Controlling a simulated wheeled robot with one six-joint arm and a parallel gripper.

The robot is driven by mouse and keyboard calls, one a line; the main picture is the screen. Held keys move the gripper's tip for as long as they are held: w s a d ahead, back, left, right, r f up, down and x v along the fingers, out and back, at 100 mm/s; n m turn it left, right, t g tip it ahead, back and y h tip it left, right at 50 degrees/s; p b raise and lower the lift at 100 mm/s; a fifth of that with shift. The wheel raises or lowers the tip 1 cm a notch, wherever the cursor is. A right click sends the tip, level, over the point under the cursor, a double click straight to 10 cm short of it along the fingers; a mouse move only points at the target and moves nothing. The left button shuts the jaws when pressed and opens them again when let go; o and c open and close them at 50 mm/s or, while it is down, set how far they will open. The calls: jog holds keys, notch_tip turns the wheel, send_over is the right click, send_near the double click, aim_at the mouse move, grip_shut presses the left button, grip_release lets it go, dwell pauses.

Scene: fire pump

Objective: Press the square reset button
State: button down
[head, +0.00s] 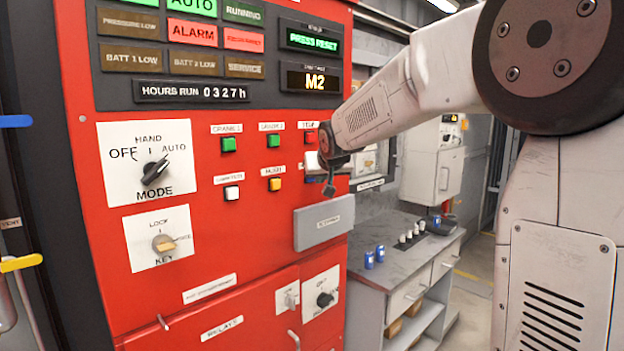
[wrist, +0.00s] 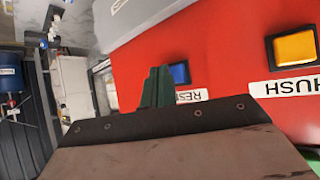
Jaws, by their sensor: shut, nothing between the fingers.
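The reset button is a blue square (wrist: 180,73) in the wrist view. Its label, partly covered and upside down there, begins "RES" (wrist: 190,96). My gripper (wrist: 158,88) is shut and empty, its fingertips just beside the blue button and overlapping its edge in the picture. Whether they touch it I cannot tell.
The yellow HUSH button (head: 275,184) is beside it, also in the wrist view (wrist: 295,46). A red button (head: 309,136) is above. A grey box (head: 324,222) juts out below. The display (head: 313,41) reads "PRESS RESET". A bench (head: 400,262) stands right of the panel.

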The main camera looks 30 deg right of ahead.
jog(key=shift+w+a, duration=0.15)
jog(key=shift+w, duration=0.3)
jog(key=shift+w+a, duration=0.15)
jog(key=shift+w, duration=0.3)
dwell(0.8)
dwell(0.3)
jog(key=shift+s+d, duration=0.3)
jog(key=shift+s, duration=0.6)
jog(key=s, duration=0.2)
jog(key=s+d, duration=0.1)
jog(key=s, duration=0.1)
jog(key=shift+s+d, duration=0.15)
jog(key=shift+s, duration=0.25)
dwell(0.4)
